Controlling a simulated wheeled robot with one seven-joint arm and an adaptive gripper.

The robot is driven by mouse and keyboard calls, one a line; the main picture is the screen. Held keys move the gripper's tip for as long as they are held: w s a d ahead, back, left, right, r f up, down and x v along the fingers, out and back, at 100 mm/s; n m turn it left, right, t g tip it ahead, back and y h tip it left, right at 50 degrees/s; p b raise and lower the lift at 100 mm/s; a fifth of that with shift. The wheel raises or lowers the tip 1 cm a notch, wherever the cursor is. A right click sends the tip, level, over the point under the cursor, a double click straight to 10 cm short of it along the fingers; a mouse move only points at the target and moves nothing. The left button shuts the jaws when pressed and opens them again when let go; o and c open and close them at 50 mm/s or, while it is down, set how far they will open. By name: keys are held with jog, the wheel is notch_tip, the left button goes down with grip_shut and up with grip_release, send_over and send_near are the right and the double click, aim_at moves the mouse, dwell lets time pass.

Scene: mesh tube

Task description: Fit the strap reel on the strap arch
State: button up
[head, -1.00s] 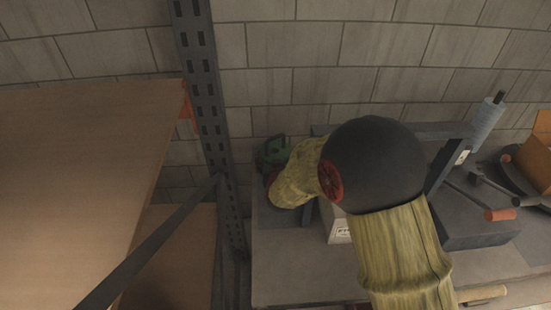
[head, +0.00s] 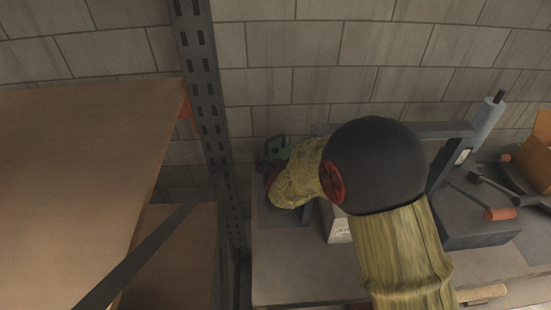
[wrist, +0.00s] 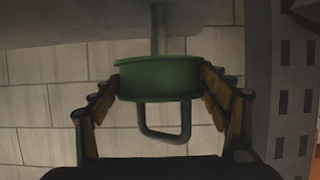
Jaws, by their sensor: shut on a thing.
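A green strap reel (wrist: 158,80) sits between the two fingers of my gripper (wrist: 160,84), which is shut on its sides. In the head view the green reel (head: 273,151) is at the far left end of the bench, partly hidden by my gripper. In the wrist view a grey rod (wrist: 157,30) and a squared grey loop (wrist: 165,132) show on opposite sides of the reel; I cannot tell how they join it. A dark grey arch-like frame (head: 445,130), perhaps the strap arch, stands on the bench, largely hidden behind my arm.
A dark slotted shelf post (head: 205,95) and a wooden shelf (head: 85,170) stand left of the reel. A block wall (head: 330,45) is behind.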

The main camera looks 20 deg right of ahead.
jog(key=shift+f+b, duration=2.4)
jog(key=shift+f, duration=1.05)
dwell(3.4)
jog(key=o, duration=1.6)
jog(key=shift+c, duration=0.2)
jog(key=shift+o, duration=0.5)
jog(key=shift+s+f, duration=0.1)
